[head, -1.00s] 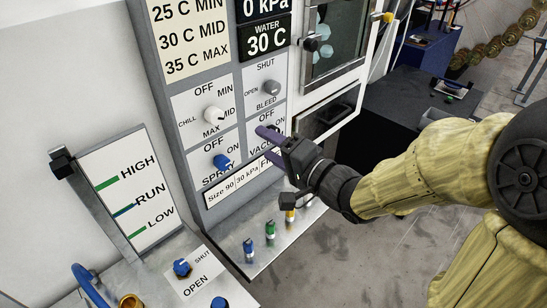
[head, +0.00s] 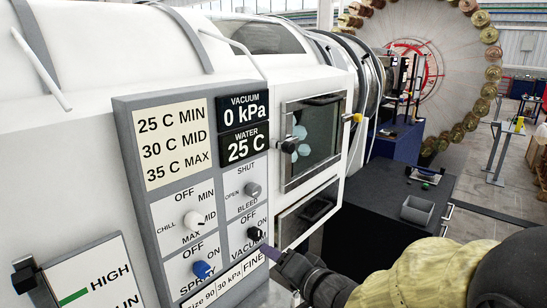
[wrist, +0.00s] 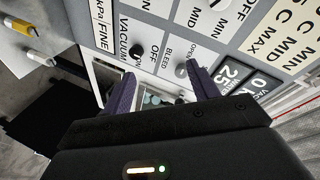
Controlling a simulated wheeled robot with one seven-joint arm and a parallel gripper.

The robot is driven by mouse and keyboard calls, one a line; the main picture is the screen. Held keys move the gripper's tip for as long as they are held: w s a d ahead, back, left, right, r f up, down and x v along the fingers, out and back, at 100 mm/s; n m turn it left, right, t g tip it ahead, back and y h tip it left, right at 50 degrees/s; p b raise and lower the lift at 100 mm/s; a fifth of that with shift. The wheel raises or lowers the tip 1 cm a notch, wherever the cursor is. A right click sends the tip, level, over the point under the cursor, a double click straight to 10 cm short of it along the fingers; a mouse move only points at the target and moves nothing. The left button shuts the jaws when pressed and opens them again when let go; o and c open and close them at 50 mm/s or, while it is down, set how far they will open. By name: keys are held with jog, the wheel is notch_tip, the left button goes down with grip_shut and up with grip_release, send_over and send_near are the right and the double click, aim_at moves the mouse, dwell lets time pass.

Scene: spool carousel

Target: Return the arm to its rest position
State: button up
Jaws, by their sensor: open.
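My gripper (head: 274,255) is at the lower middle of the head view, in front of the lower right of the control panel (head: 122,150). One purple finger shows clearly there, just below the black vacuum knob (head: 255,234). In the wrist view both purple fingers of my gripper (wrist: 164,74) are spread apart with nothing held between them. The panel lies beyond them, with the vacuum knob (wrist: 137,55) near the left finger and the grey bleed knob (wrist: 182,69) near the right one. I cannot tell whether a finger touches the panel. My yellow-sleeved arm comes in from the lower right.
The panel also carries a white chill knob (head: 194,220) and a blue spray knob (head: 202,270). The water display (head: 243,145) reads 25 C. A windowed door (head: 313,138) is right of the panel. A grey bin (head: 418,210) sits on a dark surface farther right.

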jog(key=s+d+f+n+g+h, duration=0.1)
jog(key=s+d+f+g+h, duration=0.25)
jog(key=d+f, duration=0.25)
jog(key=s+d+f+n+g+h, duration=0.2)
jog(key=d+f+h, duration=0.3)
jog(key=d, duration=0.2)
jog(key=s+d+f+n+g, duration=0.1)
jog(key=s+f+g, duration=0.1)
jog(key=s+g, duration=0.2)
jog(key=s, duration=0.2)
jog(key=shift+s+d+f+n, duration=0.15)
jog(key=shift+s+f+n, duration=0.15)
jog(key=shift+f, duration=0.1)
